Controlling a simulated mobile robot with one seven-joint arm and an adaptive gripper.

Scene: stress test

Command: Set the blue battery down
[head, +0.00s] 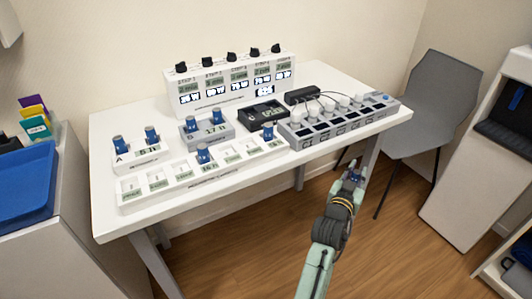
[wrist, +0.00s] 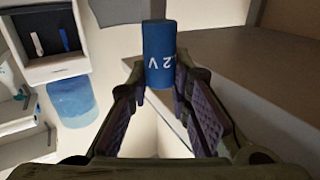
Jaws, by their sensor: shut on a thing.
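A blue battery (wrist: 159,52) with white lettering that reads like "2 V" is held between the fingertips of my gripper (wrist: 160,88) in the wrist view. In the head view my gripper (head: 353,174) is off the table's front right edge, over the floor, and the battery shows only as a small blue spot at its tip.
A grey multi-slot unit (head: 340,125) with white knobs and cables stands at the table's right. A white panel with dials and displays (head: 230,85) stands at the back. A grey chair (head: 420,120) is right of the table, and a blue tray (head: 25,185) is at the left.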

